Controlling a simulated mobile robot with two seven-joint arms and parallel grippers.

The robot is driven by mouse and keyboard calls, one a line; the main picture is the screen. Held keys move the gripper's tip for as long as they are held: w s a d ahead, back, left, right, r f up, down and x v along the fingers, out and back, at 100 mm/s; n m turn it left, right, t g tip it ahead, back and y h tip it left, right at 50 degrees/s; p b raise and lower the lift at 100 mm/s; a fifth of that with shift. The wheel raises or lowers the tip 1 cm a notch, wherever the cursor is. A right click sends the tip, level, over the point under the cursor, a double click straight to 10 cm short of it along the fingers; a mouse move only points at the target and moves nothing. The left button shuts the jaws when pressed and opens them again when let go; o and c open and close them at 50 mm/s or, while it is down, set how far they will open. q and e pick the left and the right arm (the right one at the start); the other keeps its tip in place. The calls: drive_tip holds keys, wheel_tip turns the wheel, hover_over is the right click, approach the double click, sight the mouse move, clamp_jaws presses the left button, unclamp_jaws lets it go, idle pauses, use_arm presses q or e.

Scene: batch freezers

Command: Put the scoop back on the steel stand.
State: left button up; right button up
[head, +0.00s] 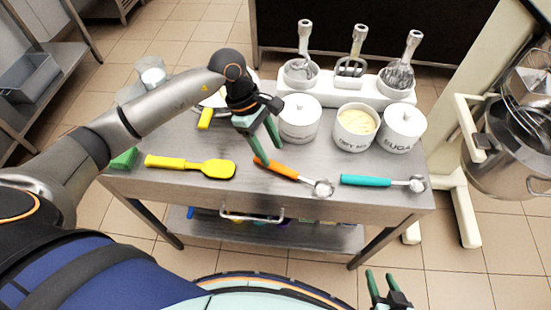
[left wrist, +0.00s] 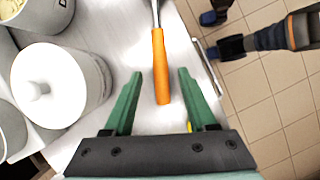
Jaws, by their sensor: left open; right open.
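A scoop with an orange handle (head: 283,170) and a round metal head (head: 323,188) lies on the steel table (head: 300,208). A second scoop with a teal handle (head: 367,181) lies to its right. My left gripper (head: 267,150) is open and empty above the end of the orange handle. In the left wrist view, the orange handle (left wrist: 160,50) shows between the open fingers (left wrist: 161,73), lower than them. My right gripper (head: 385,278) is open and empty, in front of the table at the bottom. I cannot pick out a steel stand apart from the table.
White canisters (head: 300,125) stand behind the scoops, one open with pale contents (head: 356,122). A white holder (head: 345,90) with whisk-like tools stands behind them. A yellow spatula (head: 205,167) lies at the left. A mixer with a steel bowl (head: 500,165) stands at the right.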

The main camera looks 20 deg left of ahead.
use_arm(q)
drive_tip(key=v, duration=0.7)
